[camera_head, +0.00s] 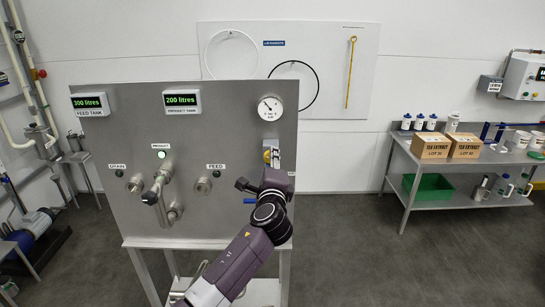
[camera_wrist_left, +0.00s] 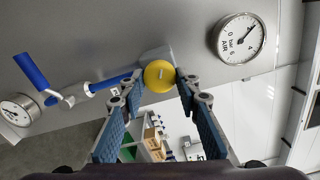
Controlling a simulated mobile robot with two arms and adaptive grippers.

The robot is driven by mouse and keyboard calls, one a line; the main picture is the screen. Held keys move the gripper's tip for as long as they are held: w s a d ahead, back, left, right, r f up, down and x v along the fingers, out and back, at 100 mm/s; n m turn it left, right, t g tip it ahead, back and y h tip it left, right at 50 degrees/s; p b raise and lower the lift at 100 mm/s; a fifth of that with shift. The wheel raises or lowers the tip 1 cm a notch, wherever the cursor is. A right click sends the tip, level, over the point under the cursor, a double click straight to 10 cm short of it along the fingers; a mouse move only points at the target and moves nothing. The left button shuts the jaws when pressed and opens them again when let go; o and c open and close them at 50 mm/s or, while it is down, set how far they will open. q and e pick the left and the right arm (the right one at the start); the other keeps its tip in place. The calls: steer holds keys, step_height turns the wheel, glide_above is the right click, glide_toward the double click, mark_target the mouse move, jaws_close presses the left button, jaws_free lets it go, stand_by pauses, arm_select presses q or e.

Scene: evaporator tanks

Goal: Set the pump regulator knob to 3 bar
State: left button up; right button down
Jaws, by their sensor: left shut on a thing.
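The yellow regulator knob (camera_wrist_left: 159,74) sits between the fingertips of my left gripper (camera_wrist_left: 160,80) in the left wrist view, with a pale line mark on its face. The gripper is shut on it. In the head view, a small yellow part of the knob (camera_head: 267,156) shows on the right of the metal panel, beside my left gripper (camera_head: 272,160), whose fingers are mostly hidden by the wrist. A round gauge marked "bar" and "AIR" (camera_wrist_left: 240,38) is right of the knob in the wrist view. I cannot read its needle exactly. My right gripper is not in view.
The panel (camera_head: 225,135) carries a round dial (camera_head: 270,108), two litre displays and several valve fittings. Blue lever handles (camera_wrist_left: 110,82) are close to my left fingers. A shelf table (camera_head: 405,150) with boxes stands at right. The floor between is clear.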

arm_select(q)
steer(key=shift+w+a+r+m+p, duration=0.15)
steer(key=shift+r+m, duration=0.1)
steer(key=shift+m, duration=0.55)
steer(key=shift+s+a+r+m+p, duration=0.1)
steer(key=shift+r+m+p, duration=0.1)
steer(key=shift+m, duration=0.9)
steer(key=o, duration=0.8)
steer(key=shift+w, duration=0.1)
steer(key=o, duration=0.3)
steer(key=shift+f, duration=0.1)
steer(key=shift+o, duration=0.2)
steer(key=shift+w+f, duration=0.15)
steer(key=shift+f, duration=0.1)
steer(key=s, duration=1.2)
